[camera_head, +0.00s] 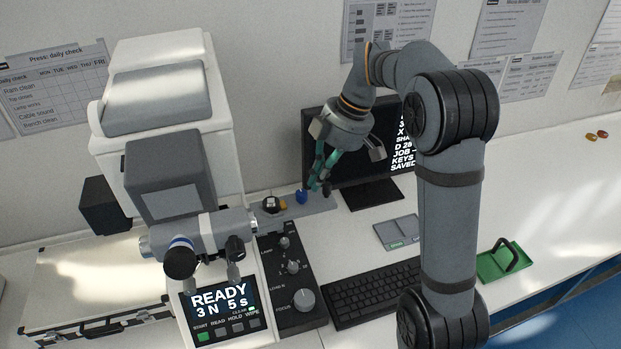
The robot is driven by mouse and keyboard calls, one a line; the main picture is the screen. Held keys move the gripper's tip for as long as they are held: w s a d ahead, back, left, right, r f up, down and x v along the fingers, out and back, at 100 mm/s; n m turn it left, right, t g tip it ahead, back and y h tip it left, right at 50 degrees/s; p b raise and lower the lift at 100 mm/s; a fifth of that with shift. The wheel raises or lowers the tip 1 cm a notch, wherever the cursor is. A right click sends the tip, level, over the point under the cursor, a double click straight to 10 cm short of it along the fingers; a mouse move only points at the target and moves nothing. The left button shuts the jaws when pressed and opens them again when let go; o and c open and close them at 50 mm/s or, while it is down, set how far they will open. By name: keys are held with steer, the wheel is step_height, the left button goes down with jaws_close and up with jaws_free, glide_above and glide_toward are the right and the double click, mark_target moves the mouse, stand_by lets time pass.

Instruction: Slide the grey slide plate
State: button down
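A flat grey plate (399,232) with small pale and green lettering at its front edge lies on the bench between the monitor and the keyboard. I cannot tell for sure which of the two is the slide plate. I see nothing held.
The white tester with a READY screen (222,302) stands at the left. A black control panel (292,291) with knobs and a keyboard (372,292) lie in front. A monitor (375,165) stands behind my arm. A green plate with a black handle (506,262) lies at the right.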

stand_by(0.3)
steer(key=v, duration=1.2)
steer(key=shift+d, duration=0.1)
steer(key=x, duration=1.1)
steer(key=shift+f, duration=0.35)
steer(key=shift+a+f, duration=0.2)
steer(key=shift+a, duration=0.3)
steer(key=shift+s+a, duration=0.1)
steer(key=shift+a, duration=0.45)
steer(key=shift+d+r, duration=0.1)
